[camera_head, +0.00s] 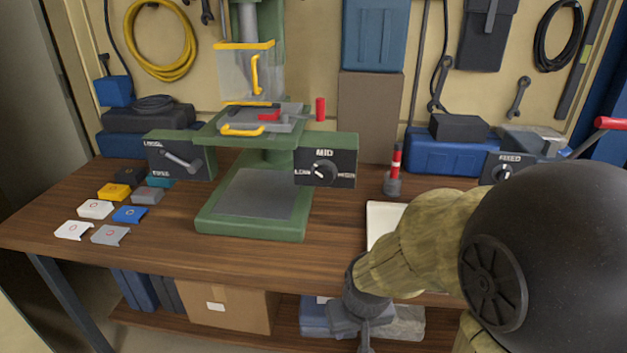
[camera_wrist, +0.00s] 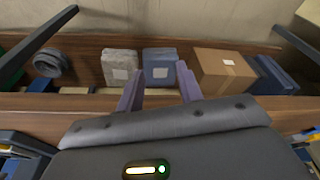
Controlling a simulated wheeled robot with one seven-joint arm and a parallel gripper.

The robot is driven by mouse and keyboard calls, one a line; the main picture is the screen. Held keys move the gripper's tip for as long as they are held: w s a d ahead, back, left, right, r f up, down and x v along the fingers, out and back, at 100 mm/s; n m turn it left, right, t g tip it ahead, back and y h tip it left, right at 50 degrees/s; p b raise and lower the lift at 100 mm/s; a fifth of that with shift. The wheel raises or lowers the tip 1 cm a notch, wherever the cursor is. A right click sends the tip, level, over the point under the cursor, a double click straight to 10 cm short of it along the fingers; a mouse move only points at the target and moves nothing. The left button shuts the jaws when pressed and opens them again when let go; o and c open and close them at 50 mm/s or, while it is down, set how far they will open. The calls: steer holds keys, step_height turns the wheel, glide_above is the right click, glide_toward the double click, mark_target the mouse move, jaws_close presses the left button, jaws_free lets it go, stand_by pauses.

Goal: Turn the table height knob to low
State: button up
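The table height knob (camera_head: 323,172) is a round black knob on a dark panel (camera_head: 347,177) at the right side of the green drill press. The panel reads LOW at left, MID on top and HIGH at right. The knob's pointer is too small to read surely. The green press table (camera_head: 213,136) stands above its base (camera_head: 205,222). My gripper (camera_wrist: 160,85) shows two separated fingers with nothing between them in the wrist view. In the head view my gripper hangs in front of the workbench's front edge, low and right of the knob, well apart from it.
Another lever panel (camera_head: 160,150) is on the press's left side. A red-topped post (camera_head: 395,165) and a pale tray (camera_head: 380,222) stand right of the knob. Small coloured blocks (camera_head: 113,191) lie at left. Below, a shelf holds a cardboard box (camera_head: 240,307); it also shows in the wrist view (camera_wrist: 222,70).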

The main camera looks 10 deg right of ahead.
steer(key=shift+o, duration=0.4)
steer(key=o, duration=0.4)
steer(key=shift+w, duration=0.1)
steer(key=shift+o, duration=1.1)
steer(key=shift+w+a+r+p, duration=0.15)
steer(key=shift+w+a+p, duration=0.1)
steer(key=shift+p, duration=0.2)
steer(key=w+a+r+m+t+h+p, duration=0.25)
steer(key=w+m+t+p, duration=0.3)
steer(key=w+p, duration=0.7)
step_height(320, 180, up, 12)
steer(key=a+n+t+h+p, duration=0.1)
steer(key=a+t+h+p, duration=0.1)
steer(key=t+p, duration=0.7)
steer(key=shift+r+h+p, duration=0.2)
steer(key=shift+h+p, duration=0.2)
steer(key=shift+h, duration=0.15)
steer(key=shift+w+a, duration=0.1)
steer(key=shift+w, duration=0.05)
